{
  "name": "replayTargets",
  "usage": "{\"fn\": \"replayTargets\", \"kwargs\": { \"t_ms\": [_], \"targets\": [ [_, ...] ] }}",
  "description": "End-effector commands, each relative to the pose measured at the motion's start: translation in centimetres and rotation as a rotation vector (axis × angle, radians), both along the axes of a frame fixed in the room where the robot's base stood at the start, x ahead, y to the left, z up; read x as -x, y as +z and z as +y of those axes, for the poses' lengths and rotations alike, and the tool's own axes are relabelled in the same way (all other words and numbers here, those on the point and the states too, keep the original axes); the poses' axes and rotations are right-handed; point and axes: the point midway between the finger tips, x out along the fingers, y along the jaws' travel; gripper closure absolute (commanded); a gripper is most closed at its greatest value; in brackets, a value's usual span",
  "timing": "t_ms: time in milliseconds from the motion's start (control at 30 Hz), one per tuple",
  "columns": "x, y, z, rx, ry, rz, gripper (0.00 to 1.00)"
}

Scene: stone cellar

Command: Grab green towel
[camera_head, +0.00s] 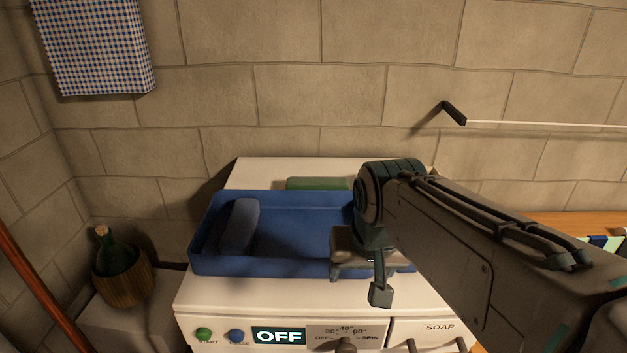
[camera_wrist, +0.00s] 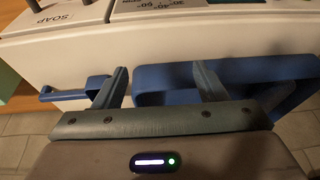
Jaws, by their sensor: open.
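A green towel (camera_head: 318,184), seemingly rolled or folded, lies on top of the white washing machine, behind the blue tray (camera_head: 205,262). Its right end is near my arm, and the tray's back wall may hide its lower part. The towel does not show in the wrist view. My gripper (camera_head: 372,285) is in front of the tray's right part, nearer the camera than the towel and apart from it.
A grey-blue rolled cloth (camera_head: 240,228) lies in the tray. A wicker-wrapped bottle (camera_head: 122,265) stands at left. A checked cloth (camera_head: 95,45) hangs on the wall.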

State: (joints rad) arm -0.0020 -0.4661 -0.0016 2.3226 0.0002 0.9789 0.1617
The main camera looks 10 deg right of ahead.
Motion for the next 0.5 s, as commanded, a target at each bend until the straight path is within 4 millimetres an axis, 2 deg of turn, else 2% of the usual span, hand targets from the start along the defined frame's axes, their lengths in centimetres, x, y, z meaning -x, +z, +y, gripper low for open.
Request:
{"fn": "replayTargets", "kwargs": {
  "t_ms": [33, 200, 333, 500],
  "targets": [
    [-2.1, 1.6, 0.1, -0.021, -0.057, 0.014, 0.35],
    [-8.8, 6.1, 0.2, -0.094, -0.296, 0.064, 0.35],
    [-13.9, 8.6, 0.2, -0.140, -0.485, 0.102, 0.35],
    [-20.2, 10.6, 0.1, -0.186, -0.736, 0.147, 0.35]
  ]
}}
